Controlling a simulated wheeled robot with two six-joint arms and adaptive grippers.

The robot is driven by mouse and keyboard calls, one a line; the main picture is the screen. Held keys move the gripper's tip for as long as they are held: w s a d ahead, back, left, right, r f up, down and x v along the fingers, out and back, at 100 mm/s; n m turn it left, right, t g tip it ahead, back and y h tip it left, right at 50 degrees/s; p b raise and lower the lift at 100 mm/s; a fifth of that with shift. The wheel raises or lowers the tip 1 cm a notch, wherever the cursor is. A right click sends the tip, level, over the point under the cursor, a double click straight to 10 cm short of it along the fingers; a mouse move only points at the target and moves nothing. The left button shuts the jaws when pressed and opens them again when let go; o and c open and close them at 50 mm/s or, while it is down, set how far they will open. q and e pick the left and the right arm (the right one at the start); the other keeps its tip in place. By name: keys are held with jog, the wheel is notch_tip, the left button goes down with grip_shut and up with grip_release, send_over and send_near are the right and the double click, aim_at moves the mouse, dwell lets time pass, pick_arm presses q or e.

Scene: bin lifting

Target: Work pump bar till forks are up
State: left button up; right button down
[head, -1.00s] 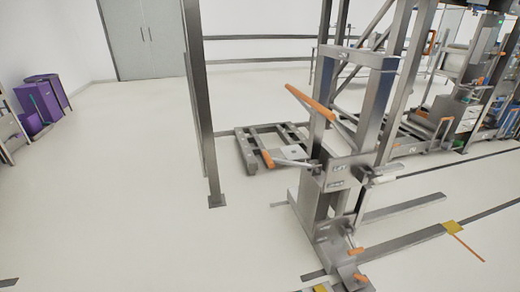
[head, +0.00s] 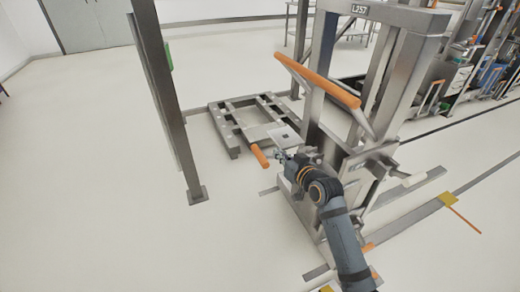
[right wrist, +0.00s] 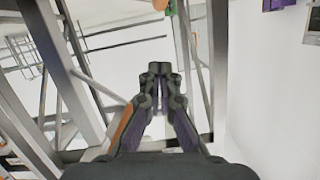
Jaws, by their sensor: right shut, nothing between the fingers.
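The grey steel stacker (head: 378,75), labelled L257, stands upright right of centre in the head view. A long orange handle (head: 318,80) slants across its mast. A lower lever ends in an orange grip (head: 260,156) pointing left. I cannot tell which is the pump bar. The forks (head: 412,222) lie low, close to the floor, at the right. My right gripper (head: 279,154) is shut and empty just right of the lower orange grip; whether they touch is unclear. In the right wrist view, its closed fingers (right wrist: 160,72) point ahead. My left gripper is out of view.
A low grey pallet-like frame (head: 228,122) lies on the floor behind the lower grip. A steel post (head: 165,95) stands left of it. Shelving with equipment (head: 470,70) is at the back right. The floor at the left is clear.

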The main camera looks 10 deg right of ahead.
jog(key=b, duration=0.3)
send_over(264, 157)
jog(key=f, duration=0.3)
jog(key=shift+w+d, duration=0.25)
jog(key=shift+d, duration=0.05)
jog(key=f, duration=0.3)
jog(key=shift+s+a, duration=0.25)
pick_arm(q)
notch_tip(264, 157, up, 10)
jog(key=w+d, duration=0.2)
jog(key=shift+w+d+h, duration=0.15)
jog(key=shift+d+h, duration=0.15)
pick_arm(e)
jog(key=shift+f, duration=0.25)
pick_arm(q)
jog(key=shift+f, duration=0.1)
